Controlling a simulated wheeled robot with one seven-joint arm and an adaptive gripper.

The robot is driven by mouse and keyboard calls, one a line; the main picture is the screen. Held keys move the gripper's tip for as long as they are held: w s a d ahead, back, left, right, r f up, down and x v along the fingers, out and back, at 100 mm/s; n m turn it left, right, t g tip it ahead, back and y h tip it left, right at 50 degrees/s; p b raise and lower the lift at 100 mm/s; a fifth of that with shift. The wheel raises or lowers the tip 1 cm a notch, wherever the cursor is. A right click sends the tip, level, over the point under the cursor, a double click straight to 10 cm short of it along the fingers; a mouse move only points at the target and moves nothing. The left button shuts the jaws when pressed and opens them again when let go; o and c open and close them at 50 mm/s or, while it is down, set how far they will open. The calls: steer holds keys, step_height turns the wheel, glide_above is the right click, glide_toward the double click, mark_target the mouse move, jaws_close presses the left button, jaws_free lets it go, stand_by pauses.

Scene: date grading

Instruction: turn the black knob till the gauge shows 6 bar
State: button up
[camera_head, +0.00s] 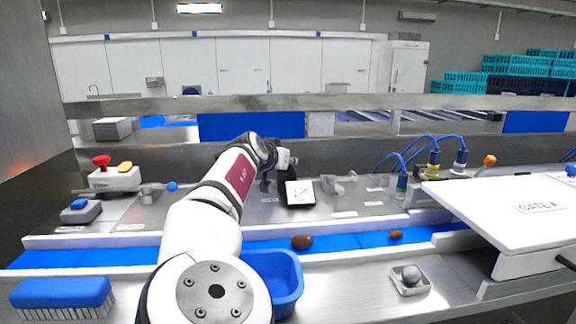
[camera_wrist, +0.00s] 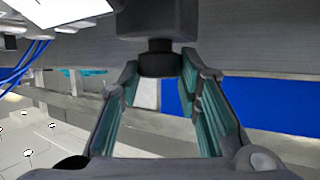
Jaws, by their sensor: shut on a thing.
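The black knob (camera_wrist: 160,60) shows in the wrist view at the upper middle, under a grey housing (camera_wrist: 155,20). My gripper (camera_wrist: 160,76) has its teal-padded fingers on either side of the knob and is shut on it. In the head view my gripper (camera_head: 283,162) is at the back of the bench, and the knob is hard to make out there. The gauge (camera_head: 300,192) has a square white face in a dark frame, just right of and below my gripper. Its needle and numbers are too small to read.
A blue belt (camera_head: 345,242) with brown dates (camera_head: 302,242) crosses in front. A blue bin (camera_head: 280,275) and a blue brush (camera_head: 62,292) are nearer. A red-button box (camera_head: 115,178) is left.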

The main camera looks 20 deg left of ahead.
steer(key=shift+a+f+m+h+b, duration=0.15)
steer(key=shift+m+h+b, duration=0.95)
steer(key=shift+b, duration=0.45)
steer(key=o, duration=1.1)
steer(key=shift+o, duration=0.2)
steer(key=v, duration=1.2)
